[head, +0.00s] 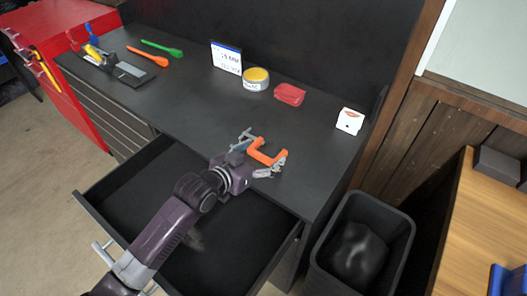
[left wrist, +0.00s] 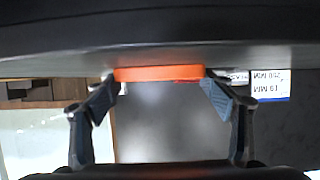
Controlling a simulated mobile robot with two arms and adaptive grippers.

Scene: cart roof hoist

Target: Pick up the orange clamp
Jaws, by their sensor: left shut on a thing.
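The orange clamp (head: 264,158) is at the front part of the dark bench top, above the open drawer. My left gripper (head: 255,155) is shut on the clamp, with one finger on each side of it. In the left wrist view the clamp shows as an orange bar (left wrist: 158,73) spanning between the two fingertips of my left gripper (left wrist: 161,88). I cannot tell whether the clamp still touches the bench top. My right gripper is not in view.
The open drawer (head: 115,185) lies below my left arm. A red block (head: 290,95), a grey tin with a yellow top (head: 255,79), a white sign (head: 227,58) and a white box (head: 350,121) stand behind. A black bin (head: 398,226) is at right.

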